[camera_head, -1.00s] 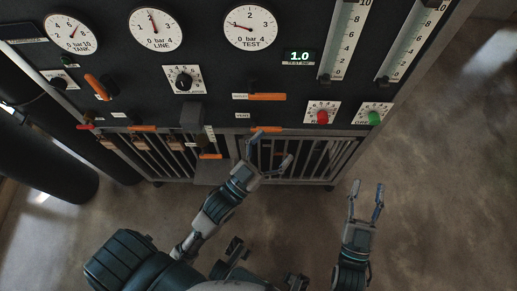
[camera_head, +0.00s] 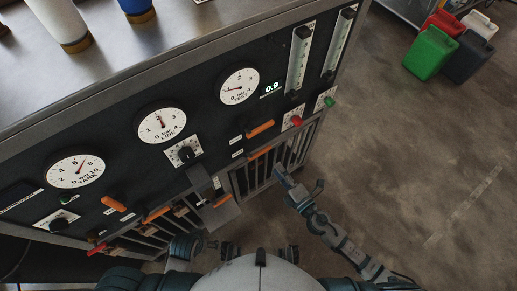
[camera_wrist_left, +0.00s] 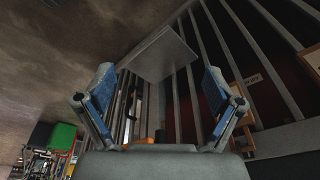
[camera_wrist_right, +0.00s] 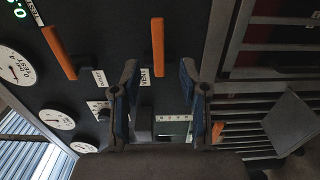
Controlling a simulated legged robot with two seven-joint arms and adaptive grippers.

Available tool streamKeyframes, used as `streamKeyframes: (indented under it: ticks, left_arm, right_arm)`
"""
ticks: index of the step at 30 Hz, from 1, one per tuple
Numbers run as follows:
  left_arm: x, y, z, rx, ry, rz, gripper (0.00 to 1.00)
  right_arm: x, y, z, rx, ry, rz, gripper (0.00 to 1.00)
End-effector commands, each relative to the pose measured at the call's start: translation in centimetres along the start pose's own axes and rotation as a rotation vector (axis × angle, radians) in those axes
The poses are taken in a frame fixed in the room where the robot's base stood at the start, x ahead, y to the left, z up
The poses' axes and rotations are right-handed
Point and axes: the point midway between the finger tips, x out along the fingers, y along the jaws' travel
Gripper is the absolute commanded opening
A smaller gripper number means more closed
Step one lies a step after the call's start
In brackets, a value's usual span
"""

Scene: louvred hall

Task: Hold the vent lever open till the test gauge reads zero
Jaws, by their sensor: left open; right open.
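The vent lever (camera_head: 260,153) is an orange bar low on the dark panel. It also shows in the right wrist view (camera_wrist_right: 158,47), beside its VENT label, ahead of the fingers. My right gripper (camera_head: 288,178) is open and empty, a little below and right of the lever; its fingers also show in the right wrist view (camera_wrist_right: 156,90). The test gauge (camera_head: 239,87) has its needle low on the dial, and the green readout (camera_head: 271,88) beside it shows 0.9. My left gripper (camera_wrist_left: 155,85) is open and empty, facing bars and a grey plate (camera_wrist_left: 158,50).
Another orange lever (camera_head: 260,129) sits just above the vent lever. A red knob (camera_head: 297,121) and green knob (camera_head: 329,101) are to its right. Line (camera_head: 162,124) and tank (camera_head: 75,169) gauges are left. Jerrycans (camera_head: 430,53) stand far right on open floor.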

Motion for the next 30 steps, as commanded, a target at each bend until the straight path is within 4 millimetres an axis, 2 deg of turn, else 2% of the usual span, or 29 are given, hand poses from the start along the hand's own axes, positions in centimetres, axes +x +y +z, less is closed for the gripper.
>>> streamKeyframes:
  ticks: [9, 17, 20, 30]
  left_arm:
    - [3.3, -0.2, -0.1, 0.002, -0.004, 0.005, 0.92]
    - [4.6, -0.1, 0.1, 0.003, -0.006, 0.006, 0.92]
    - [4.6, -0.1, 0.1, 0.003, -0.005, 0.006, 0.92]
    - [4.6, -0.1, 0.1, 0.002, -0.006, 0.006, 0.92]
  right_arm:
    - [4.7, 0.5, -0.2, -0.004, -0.001, 0.003, 0.44]
    - [8.4, 0.3, -0.3, -0.003, -0.001, 0.002, 0.44]
    - [8.1, 0.1, -0.3, 0.000, -0.002, 0.000, 0.44]
    - [8.8, 0.1, -0.2, 0.000, -0.002, 0.000, 0.44]
